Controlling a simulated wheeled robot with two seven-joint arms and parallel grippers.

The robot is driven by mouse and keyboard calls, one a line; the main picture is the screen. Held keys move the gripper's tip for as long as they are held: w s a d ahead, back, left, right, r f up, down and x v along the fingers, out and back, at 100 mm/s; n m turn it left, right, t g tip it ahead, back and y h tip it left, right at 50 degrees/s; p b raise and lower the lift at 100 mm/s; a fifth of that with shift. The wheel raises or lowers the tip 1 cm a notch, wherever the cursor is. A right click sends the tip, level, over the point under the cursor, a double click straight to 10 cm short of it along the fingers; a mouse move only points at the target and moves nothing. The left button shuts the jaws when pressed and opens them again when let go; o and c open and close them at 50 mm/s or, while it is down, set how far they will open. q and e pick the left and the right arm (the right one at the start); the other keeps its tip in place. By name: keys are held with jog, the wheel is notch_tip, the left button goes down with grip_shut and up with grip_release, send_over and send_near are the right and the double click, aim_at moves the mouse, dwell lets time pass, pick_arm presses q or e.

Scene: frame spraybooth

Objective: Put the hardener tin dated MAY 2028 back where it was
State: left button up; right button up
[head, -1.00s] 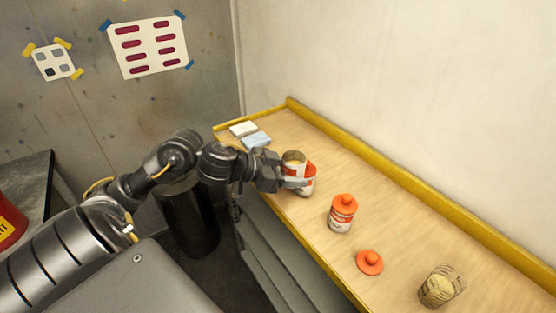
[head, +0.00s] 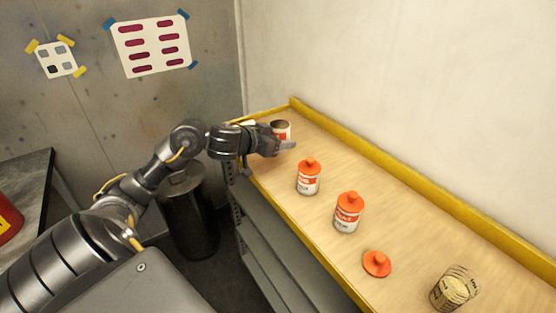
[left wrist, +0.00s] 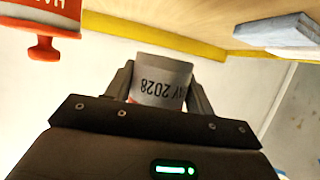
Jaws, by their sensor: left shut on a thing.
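My left gripper (head: 285,146) is shut on a lidless white and orange tin (head: 281,130) near the far end of the yellow-edged bench. In the left wrist view the tin (left wrist: 160,82) sits between the two fingers (left wrist: 160,88), and its label reads upside down "AY 2028", the first letter hidden by a finger. I cannot tell whether the tin touches the bench. Two similar tins with orange lids, a nearer one (head: 348,213) and a farther one (head: 308,178), stand upright on the bench. A loose orange lid (head: 377,264) lies nearer. My right gripper is out of view.
Pale flat blocks (left wrist: 280,32) lie by the far end, mostly hidden in the head view. A raised yellow edge (head: 400,173) runs along the wall. A dark bin (head: 188,210) stands on the floor.

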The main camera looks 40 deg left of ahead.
pick_arm(q)
send_over(278, 161)
jog(key=f, duration=0.4)
jog(key=shift+s+d+f, duration=0.15)
jog(key=shift+d+f, duration=0.05)
jog(key=shift+f, duration=0.1)
jog(key=shift+a+f, duration=0.15)
jog(key=shift+f, duration=1.6)
jog(key=shift+f, duration=0.1)
jog(key=o, duration=1.1)
jog(key=shift+c, duration=0.2)
jog(key=v, duration=1.2)
